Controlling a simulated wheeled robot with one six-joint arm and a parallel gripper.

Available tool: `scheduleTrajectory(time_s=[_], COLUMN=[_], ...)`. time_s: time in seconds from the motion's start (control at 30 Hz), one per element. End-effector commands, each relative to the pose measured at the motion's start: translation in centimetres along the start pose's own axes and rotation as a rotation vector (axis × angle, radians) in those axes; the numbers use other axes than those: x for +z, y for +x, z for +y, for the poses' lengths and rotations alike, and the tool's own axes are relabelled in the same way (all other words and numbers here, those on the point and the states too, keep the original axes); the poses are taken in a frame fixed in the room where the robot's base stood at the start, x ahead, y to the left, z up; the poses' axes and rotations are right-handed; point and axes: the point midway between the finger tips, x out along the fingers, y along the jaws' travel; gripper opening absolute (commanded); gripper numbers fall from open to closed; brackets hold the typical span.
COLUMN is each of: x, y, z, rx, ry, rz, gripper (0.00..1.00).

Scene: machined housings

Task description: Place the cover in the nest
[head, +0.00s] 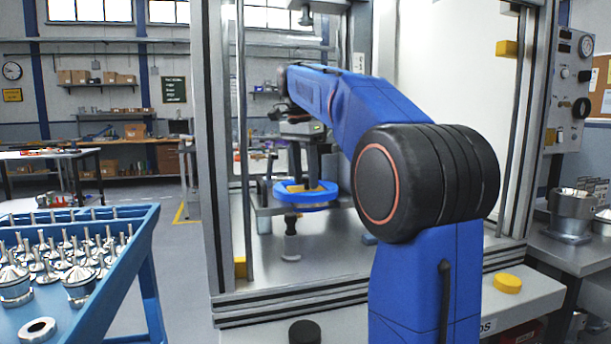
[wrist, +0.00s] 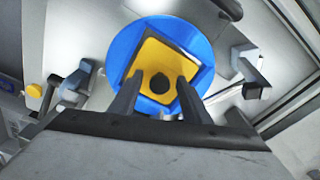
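A blue round fixture (head: 325,198), which looks like the nest, stands inside the machine frame. It also shows in the wrist view (wrist: 124,48), with a yellow squarish insert (wrist: 150,58) at its middle. A dark rounded spot (wrist: 160,84) sits on the insert; I cannot tell whether it is a hole or a knob. My gripper (wrist: 157,100) is over the fixture, its two fingers apart with no part visible between them. In the head view my gripper (head: 308,180) points down at the insert. I cannot pick out the cover for certain.
A blue cart (head: 142,225) at left carries several stemmed metal parts, cone-topped parts (head: 78,284) and a metal ring (head: 38,329). Frame posts (head: 216,160) stand beside my arm. A yellow button (head: 507,283) is on the front ledge. A metal housing (head: 571,212) stands at right.

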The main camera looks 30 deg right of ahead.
Motion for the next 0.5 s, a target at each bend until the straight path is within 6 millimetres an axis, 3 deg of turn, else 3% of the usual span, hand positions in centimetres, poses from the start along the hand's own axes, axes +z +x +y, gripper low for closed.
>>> scheduleTrajectory(time_s=[0.33,0.5], x=[-0.1,-0.1], y=[-0.3,-2.4], z=[0.0,-0.1], rx=[0.000,-0.002], ry=[0.000,0.000], rz=[0.000,0.001], gripper=[0.43,0.43])
